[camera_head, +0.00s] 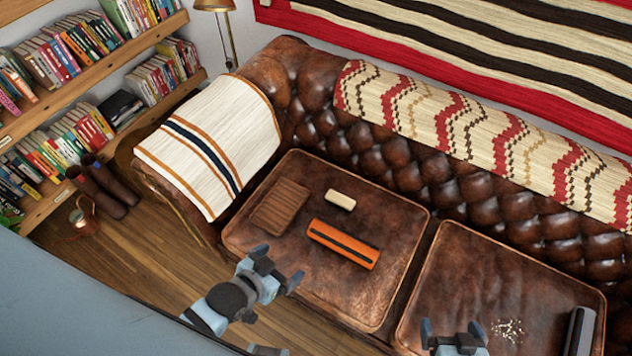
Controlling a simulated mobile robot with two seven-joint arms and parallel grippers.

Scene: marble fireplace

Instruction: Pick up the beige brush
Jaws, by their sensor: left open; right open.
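A small beige block (340,199), which looks like the beige brush, lies flat on the left brown leather seat cushion (385,225). No bristles can be made out on it. My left gripper (279,266) is open and empty near the front left edge of that cushion in the picture, below and left of the beige brush and apart from it. My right gripper (450,330) is open and empty at the bottom of the view, in front of the right seat cushion (480,270), far from the brush. Nothing covers the brush.
An orange bar with a black strip (343,243) lies just below the brush, and a brown ribbed block (280,206) lies to its left. Pale crumbs (508,330) and a dark grey object (578,332) are on the right cushion. The tufted backrest (440,175) rises behind.

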